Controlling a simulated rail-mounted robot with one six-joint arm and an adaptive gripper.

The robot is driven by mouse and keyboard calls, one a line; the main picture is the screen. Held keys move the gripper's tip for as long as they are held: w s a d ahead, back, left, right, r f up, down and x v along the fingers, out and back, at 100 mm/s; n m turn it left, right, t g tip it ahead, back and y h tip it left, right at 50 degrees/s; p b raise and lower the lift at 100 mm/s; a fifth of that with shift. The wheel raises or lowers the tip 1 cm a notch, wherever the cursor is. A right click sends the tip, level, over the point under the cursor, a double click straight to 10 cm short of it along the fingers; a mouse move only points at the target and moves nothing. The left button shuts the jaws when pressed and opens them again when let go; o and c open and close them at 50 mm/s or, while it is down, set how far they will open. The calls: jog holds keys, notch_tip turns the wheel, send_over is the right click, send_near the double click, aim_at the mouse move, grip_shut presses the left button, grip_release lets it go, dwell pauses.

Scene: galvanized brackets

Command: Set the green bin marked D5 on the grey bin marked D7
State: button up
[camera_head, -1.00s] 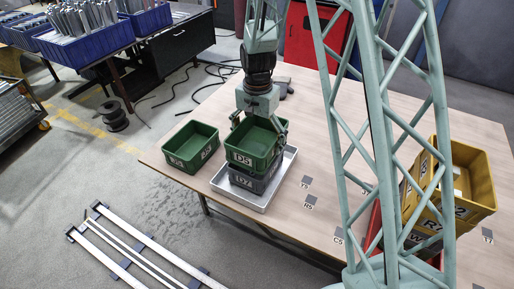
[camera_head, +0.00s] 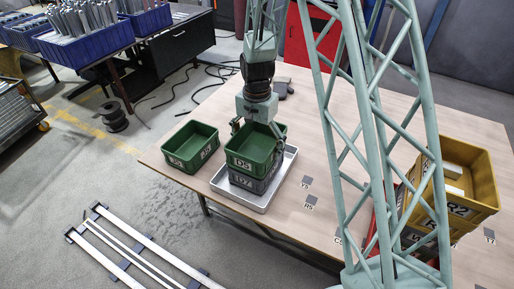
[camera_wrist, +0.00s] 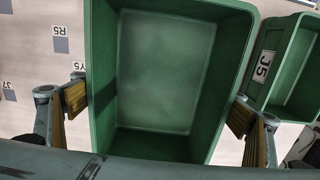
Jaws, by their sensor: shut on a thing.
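The green bin marked D5 (camera_head: 242,163) is upright, directly above the grey bin marked D7 (camera_head: 242,181), with edges roughly lined up. No clear gap shows between them, but I cannot tell whether D5's weight rests on D7. D7 stands in a shallow silver tray (camera_head: 258,204). My gripper (camera_head: 258,132) is above D5, shut on it. In the wrist view, my gripper's fingers (camera_wrist: 158,108) flank the empty green bin (camera_wrist: 170,70), pads against its left and right walls. D7 is hidden under D5 there.
A green bin marked J5 (camera_head: 191,147) stands left of the tray; it also shows in the wrist view (camera_wrist: 285,65). Yellow bins (camera_head: 463,185) are stacked at the right, partly behind my lattice structure. The wooden table (camera_head: 315,130) between is largely clear, with small marked squares.

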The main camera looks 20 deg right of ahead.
aim_at(257, 152)
jog(key=shift+f+b, duration=0.4)
jog(key=shift+f, duration=0.2)
dwell(0.3)
jog(key=o, duration=0.8)
jog(key=shift+r, duration=0.1)
notch_tip(257, 152, up, 13)
jog(key=p, duration=0.2)
jog(key=shift+p, duration=0.4)
jog(key=shift+r, duration=0.1)
dwell(0.4)
